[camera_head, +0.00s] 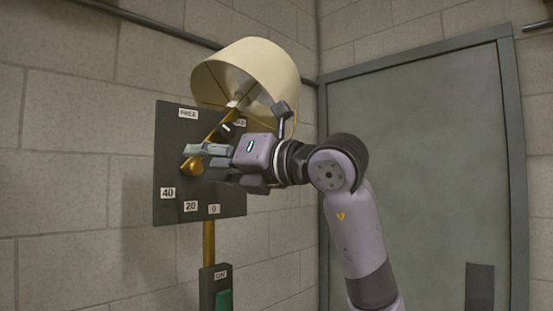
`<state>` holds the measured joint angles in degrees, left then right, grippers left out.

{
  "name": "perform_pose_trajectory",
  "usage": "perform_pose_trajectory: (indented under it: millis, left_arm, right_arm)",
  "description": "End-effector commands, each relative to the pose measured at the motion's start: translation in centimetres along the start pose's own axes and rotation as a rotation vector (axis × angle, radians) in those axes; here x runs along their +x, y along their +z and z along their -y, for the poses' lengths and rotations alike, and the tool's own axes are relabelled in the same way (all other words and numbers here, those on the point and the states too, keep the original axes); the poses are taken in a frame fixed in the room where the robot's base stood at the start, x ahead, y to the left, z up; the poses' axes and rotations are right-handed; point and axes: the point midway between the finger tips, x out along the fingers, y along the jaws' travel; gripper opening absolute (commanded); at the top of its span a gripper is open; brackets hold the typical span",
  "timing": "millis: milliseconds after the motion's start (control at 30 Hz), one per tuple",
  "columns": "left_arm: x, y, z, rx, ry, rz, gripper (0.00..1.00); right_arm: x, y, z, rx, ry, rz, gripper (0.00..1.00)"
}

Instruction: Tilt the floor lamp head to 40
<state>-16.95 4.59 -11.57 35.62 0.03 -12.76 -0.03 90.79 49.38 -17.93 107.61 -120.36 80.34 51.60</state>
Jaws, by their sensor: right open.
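The floor lamp has a cream shade (262,66) at the top, tilted with its open underside towards the lower left. A brass arm (217,127) slants from the shade down to a brass pivot knob (191,167) on a dark square plate (172,207). White labels on the plate read "FREE", "40", "20" and "0"; one label at the upper right is partly hidden. My right gripper (205,164) is open in front of the plate, its fingers close to the brass knob. I cannot tell whether they touch. My left gripper is not in view.
A brass pole (208,241) runs down from the plate to a dark box (208,288) with a label and a green part. A grey door (424,150) stands at the right. Block walls (70,150) close in behind the lamp.

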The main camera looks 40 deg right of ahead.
Motion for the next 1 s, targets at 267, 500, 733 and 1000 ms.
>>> perform_pose_trajectory:
  millis: [267, 500, 733, 1000]
  left_arm:
    - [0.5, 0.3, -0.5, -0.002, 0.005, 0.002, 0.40]
    - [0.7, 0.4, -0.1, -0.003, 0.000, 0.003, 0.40]
    - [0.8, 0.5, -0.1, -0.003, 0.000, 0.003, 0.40]
    - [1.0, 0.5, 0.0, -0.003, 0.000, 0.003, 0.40]
  right_arm:
    - [-2.0, -0.1, -0.5, -0.002, 0.000, 0.003, 0.43]
    - [-3.7, -0.2, -0.9, -0.001, 0.001, 0.003, 0.43]
    - [-5.2, -0.3, -1.3, -0.002, 0.001, 0.003, 0.43]
    - [-7.1, -0.4, -1.7, -0.001, 0.001, 0.004, 0.43]
